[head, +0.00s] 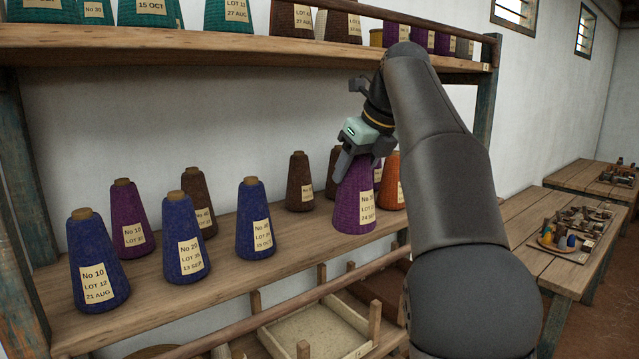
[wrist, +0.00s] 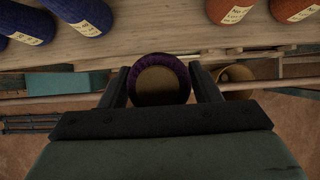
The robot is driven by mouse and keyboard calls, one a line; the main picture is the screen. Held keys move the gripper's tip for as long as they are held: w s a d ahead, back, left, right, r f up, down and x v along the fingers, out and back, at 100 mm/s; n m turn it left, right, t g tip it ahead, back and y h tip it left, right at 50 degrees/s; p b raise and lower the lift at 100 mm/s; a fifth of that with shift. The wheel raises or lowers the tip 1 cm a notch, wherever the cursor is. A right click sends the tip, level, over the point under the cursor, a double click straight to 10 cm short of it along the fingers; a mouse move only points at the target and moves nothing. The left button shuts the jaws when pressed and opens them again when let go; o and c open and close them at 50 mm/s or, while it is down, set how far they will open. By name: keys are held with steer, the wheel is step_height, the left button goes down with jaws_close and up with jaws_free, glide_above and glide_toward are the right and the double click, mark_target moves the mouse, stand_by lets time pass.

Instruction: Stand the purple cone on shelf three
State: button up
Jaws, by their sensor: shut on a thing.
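My gripper (head: 352,155) is shut on the top of a purple cone (head: 355,203) with a paper label. The cone hangs upright by the front edge of the middle shelf (head: 225,265). In the wrist view, the cone's round top (wrist: 160,80) sits between the two fingers, with the shelf edge beyond it. Another purple cone (head: 128,222) stands on the middle shelf at the left, and part of one (head: 377,172) shows behind the held cone. I cannot read a shelf number.
Blue cones (head: 180,238), brown cones (head: 300,185) and an orange cone (head: 391,185) stand on the middle shelf. The upper shelf (head: 200,45) carries more cones. A wooden rail (head: 270,312) and a tray (head: 318,335) lie below. Bare shelf shows right of the front blue cone.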

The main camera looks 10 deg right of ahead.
steer(key=w+a+p, duration=0.5)
steer(key=w, duration=0.5)
step_height(320, 180, down, 7)
steer(key=shift+w, duration=0.2)
steer(key=o, duration=1.4)
steer(key=shift+f, duration=0.1)
steer(key=shift+o, duration=0.2)
steer(key=v, duration=1.2)
